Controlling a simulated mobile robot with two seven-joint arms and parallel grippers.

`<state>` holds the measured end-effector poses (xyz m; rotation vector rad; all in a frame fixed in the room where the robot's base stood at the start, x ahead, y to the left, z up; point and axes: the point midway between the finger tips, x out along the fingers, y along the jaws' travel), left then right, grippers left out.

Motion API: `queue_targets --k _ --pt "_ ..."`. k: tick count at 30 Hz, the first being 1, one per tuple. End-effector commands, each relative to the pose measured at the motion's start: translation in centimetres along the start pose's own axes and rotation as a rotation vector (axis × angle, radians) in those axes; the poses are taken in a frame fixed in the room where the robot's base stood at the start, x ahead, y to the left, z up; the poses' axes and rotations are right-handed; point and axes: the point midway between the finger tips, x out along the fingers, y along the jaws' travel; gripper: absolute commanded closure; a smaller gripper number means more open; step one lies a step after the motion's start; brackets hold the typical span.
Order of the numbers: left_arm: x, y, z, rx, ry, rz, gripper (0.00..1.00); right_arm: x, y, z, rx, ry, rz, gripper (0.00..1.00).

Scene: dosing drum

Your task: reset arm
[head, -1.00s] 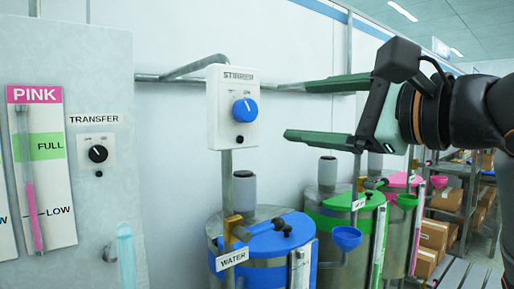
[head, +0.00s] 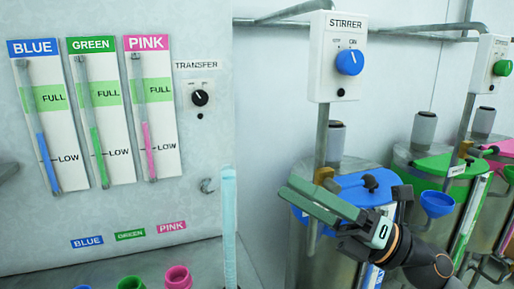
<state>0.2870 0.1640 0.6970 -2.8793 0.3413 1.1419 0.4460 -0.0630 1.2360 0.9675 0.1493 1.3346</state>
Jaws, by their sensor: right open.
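My right gripper (head: 325,207) is low in the head view, in front of the blue-lidded drum (head: 372,183). Its jaws are open and I see nothing between them. It hides part of that drum and its front. The white stirrer box with a blue knob (head: 349,62) is on the wall above, clear of the gripper. My left gripper is not in view.
A panel at the left carries blue, green and pink level gauges (head: 96,110) and a black transfer knob (head: 200,98). Green and pink cups (head: 177,277) stand below it. A pale blue tube (head: 229,225) rises near the gripper. A green-lidded drum (head: 436,165) stands at right.

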Motion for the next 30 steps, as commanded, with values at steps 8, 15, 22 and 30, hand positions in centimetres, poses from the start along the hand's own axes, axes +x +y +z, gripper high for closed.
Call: queue_targets --k 8,15,22,30 --pt "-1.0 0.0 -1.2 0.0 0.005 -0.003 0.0 -8.0 -10.7 -1.6 0.754 -0.531 -0.082 0.18" --pt "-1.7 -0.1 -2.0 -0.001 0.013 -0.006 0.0 -19.4 -20.2 -11.1 1.327 -1.039 -0.277 0.18" --pt "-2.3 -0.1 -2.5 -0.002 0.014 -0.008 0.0 -29.2 -22.8 -24.7 1.733 -1.473 -0.493 0.18" --pt "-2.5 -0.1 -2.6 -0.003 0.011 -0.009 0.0 -34.4 -20.9 -34.7 1.96 -1.755 -0.646 0.18"
